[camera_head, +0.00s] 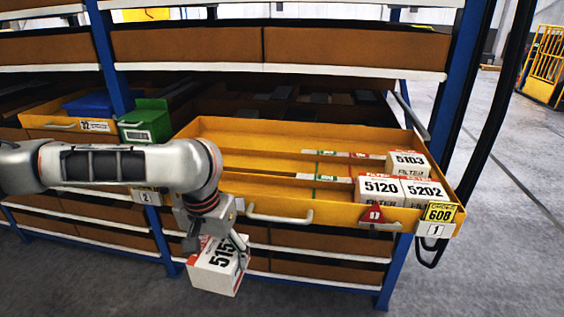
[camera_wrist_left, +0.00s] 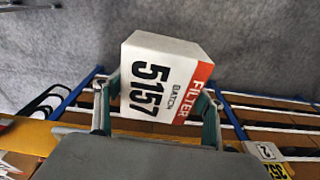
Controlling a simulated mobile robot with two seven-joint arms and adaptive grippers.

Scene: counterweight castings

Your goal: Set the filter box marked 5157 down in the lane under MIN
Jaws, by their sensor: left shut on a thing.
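The white filter box marked 5157 (camera_head: 213,277) hangs tilted below my left gripper (camera_head: 214,240), outside and in front of the open yellow drawer (camera_head: 250,184). In the left wrist view the box (camera_wrist_left: 155,92) shows its number and red FILTER band between the two fingers of my left gripper (camera_wrist_left: 157,118), which is shut on it. The drawer has lanes split by low dividers. Boxes 5103 (camera_head: 407,161), 5120 (camera_head: 379,189) and 5202 (camera_head: 424,190) stand at its right. Small green, white and red lane labels (camera_head: 322,153) are too small to read for MIN. My right gripper is out of view.
The drawer's front wall, with a handle (camera_head: 280,217), red tag (camera_head: 372,214) and yellow 608 card (camera_head: 439,212), lies between the held box and the lanes. Left and middle lanes look empty. A green bin (camera_head: 146,118) sits left; a blue rack post (camera_head: 452,95) stands right.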

